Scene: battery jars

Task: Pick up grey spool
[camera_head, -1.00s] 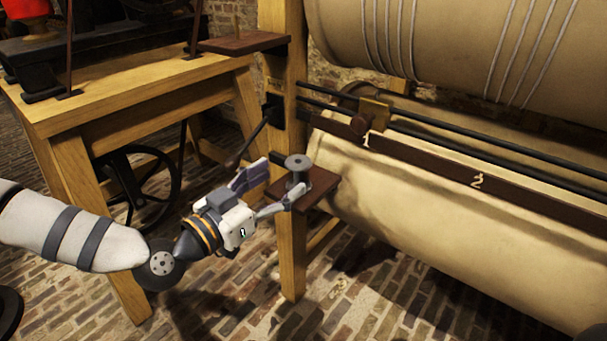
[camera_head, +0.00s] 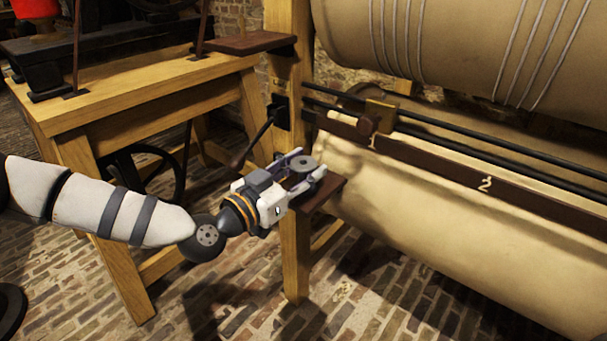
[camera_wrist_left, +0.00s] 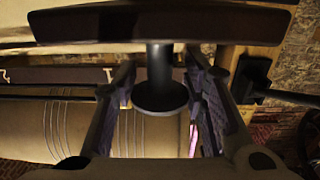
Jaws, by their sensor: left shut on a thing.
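The grey spool (camera_head: 303,163) is at the small brown shelf (camera_head: 322,194) on the wooden post. My left gripper (camera_head: 306,170) is shut on it, with one finger on each side. In the left wrist view, the picture is turned over. The spool (camera_wrist_left: 160,93) points down from the dark shelf (camera_wrist_left: 160,22), between the two fingers of my left gripper (camera_wrist_left: 158,82). My right gripper is out of view.
A large cloth-covered roller (camera_head: 430,220) with a numbered brown rail (camera_head: 430,160) is just right of the shelf. The wooden post (camera_head: 294,250) stands below the gripper. A wooden workbench (camera_head: 130,100) is at the left. The brick floor (camera_head: 240,310) in front is open.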

